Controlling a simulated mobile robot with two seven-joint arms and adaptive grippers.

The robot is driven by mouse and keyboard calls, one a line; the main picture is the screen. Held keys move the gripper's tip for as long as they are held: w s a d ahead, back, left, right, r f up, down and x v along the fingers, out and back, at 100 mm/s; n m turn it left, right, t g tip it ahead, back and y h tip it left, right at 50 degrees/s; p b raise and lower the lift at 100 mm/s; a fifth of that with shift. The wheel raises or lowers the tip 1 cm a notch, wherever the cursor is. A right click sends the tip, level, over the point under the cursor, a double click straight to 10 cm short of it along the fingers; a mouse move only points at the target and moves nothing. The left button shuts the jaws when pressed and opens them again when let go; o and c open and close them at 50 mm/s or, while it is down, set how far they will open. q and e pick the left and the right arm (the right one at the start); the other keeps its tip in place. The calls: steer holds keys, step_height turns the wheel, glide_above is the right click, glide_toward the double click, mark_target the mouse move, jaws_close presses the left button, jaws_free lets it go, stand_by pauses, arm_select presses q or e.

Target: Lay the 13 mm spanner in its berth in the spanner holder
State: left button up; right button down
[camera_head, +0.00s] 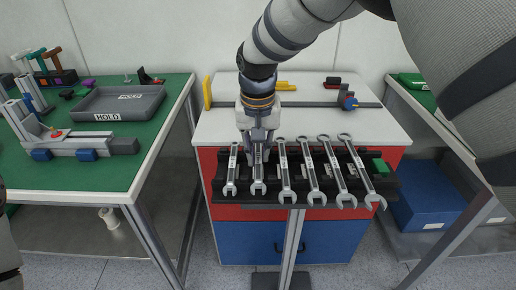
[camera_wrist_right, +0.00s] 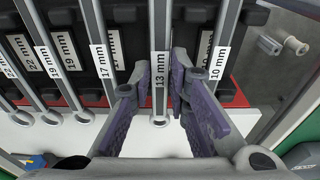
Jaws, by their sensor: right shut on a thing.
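The 13 mm spanner (camera_head: 258,178) is second from the left in the head view, in line with the other spanners over the black spanner holder (camera_head: 271,197). In the right wrist view the 13 mm spanner (camera_wrist_right: 160,40) shows its label and its ring end. My right gripper (camera_head: 258,140) comes down from above near the ring end. Its purple-padded fingers (camera_wrist_right: 164,88) are shut on the spanner's shank from both sides. The berth under the spanner is hidden, so I cannot tell whether it is fully seated. My left gripper is out of view.
The 10 mm spanner (camera_head: 232,170) and the 17 mm spanner (camera_head: 284,172) lie close on either side, with more larger ones to the right. A grey HOLD tray (camera_head: 118,102) stands on the green left bench.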

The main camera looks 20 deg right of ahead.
mark_target(258, 163)
steer(key=shift+f, duration=0.6)
steer(key=c, duration=1.4)
jaws_free()
steer(key=shift+c, duration=0.2)
steer(key=shift+r, duration=0.15)
step_height(258, 163, up, 12)
steer(key=s, duration=0.1)
steer(key=shift+s+a, duration=0.2)
steer(key=shift+s, duration=0.05)
